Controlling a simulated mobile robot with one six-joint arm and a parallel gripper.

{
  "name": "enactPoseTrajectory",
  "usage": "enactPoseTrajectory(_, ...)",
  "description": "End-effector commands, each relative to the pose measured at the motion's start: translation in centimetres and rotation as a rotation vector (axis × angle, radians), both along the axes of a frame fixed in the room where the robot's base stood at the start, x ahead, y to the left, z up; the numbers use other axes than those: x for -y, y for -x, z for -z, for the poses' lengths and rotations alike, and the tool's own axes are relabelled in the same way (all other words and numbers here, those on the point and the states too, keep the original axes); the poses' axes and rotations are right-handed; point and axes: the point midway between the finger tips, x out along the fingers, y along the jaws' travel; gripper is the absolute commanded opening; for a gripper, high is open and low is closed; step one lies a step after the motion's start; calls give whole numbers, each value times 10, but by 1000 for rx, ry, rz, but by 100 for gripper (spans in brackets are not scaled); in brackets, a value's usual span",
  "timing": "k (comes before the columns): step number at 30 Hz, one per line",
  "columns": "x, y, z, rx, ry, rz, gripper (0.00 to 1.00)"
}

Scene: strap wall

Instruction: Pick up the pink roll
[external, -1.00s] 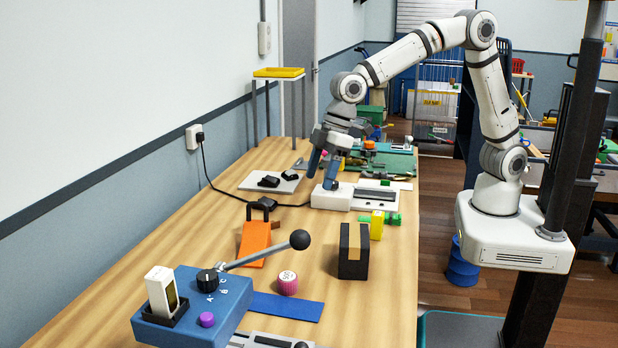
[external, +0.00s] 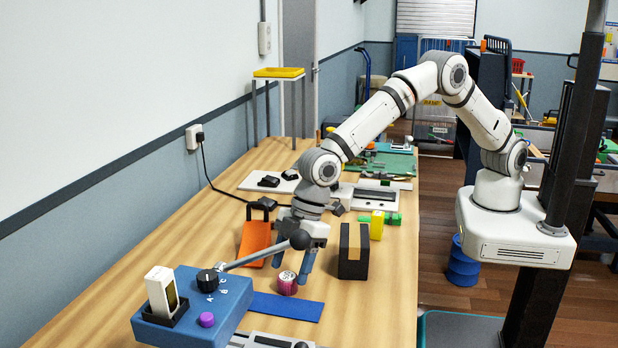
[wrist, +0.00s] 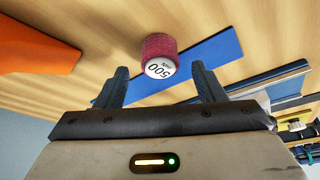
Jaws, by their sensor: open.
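The wrist view shows the open fingers (wrist: 161,88) too. I cannot tell the exact gap between fingertips and roll.
A blue box (external: 190,310) with a lever ending in a dark ball (external: 299,239) stands close to my gripper. A black box with a tan stripe (external: 353,268) is to the right. An orange piece (external: 255,240) lies to the left behind.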

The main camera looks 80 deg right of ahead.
Motion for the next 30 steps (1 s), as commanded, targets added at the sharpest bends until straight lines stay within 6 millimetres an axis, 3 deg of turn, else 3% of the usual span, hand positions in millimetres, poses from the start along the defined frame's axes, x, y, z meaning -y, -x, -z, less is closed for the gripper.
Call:
enactPoseTrajectory(4, -5, -3, 14, -2, 1, 0, 63)
enactPoseTrajectory(12, -6, -3, 17, 0, 0, 0, 63)
enactPoseTrajectory(30, -5, -3, 17, -1, 1, 0, 15)
